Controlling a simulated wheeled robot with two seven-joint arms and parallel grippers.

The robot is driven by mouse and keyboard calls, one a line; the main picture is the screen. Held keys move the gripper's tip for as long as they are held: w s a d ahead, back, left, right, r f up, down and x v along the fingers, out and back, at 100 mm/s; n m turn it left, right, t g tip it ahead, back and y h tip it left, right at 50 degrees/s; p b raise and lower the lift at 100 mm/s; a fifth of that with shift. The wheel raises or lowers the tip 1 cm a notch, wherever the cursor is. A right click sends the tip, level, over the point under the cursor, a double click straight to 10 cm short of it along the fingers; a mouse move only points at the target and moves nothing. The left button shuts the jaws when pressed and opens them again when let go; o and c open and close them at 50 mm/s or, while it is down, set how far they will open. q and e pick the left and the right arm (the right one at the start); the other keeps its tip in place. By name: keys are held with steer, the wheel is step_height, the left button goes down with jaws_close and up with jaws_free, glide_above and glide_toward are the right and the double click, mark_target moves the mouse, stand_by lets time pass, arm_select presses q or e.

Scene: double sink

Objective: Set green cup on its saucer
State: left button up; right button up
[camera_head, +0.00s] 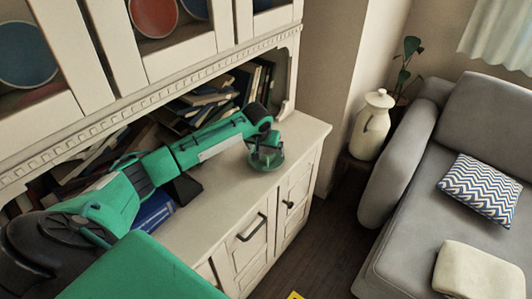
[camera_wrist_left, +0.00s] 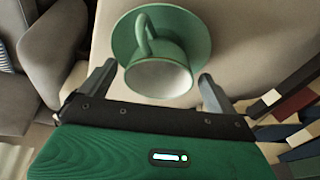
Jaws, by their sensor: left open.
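The green cup (camera_wrist_left: 158,75), white inside, shows its mouth toward the camera in the left wrist view, with its handle toward the top. The green saucer (camera_wrist_left: 198,28) shows behind it. The cup appears to stand on the saucer, though the contact is hidden. My left gripper (camera_wrist_left: 157,72) is open, with one finger on each side of the cup and gaps visible. In the head view my left gripper (camera_head: 267,143) is over the saucer (camera_head: 268,166) on the cabinet top, and the cup is hard to make out there. My right gripper is not in view.
The pale cabinet top (camera_head: 302,132) is bare to the right of the saucer. Books (camera_head: 205,95) lean and lie on the shelf behind my arm, and a blue book (camera_head: 152,213) lies near its elbow. A grey sofa (camera_head: 405,190) and a white jar (camera_head: 371,125) stand at right.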

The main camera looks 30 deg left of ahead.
arm_select(q)
steer(key=a+v, duration=0.1)
steer(key=v, duration=0.8)
steer(key=shift+d, duration=0.5)
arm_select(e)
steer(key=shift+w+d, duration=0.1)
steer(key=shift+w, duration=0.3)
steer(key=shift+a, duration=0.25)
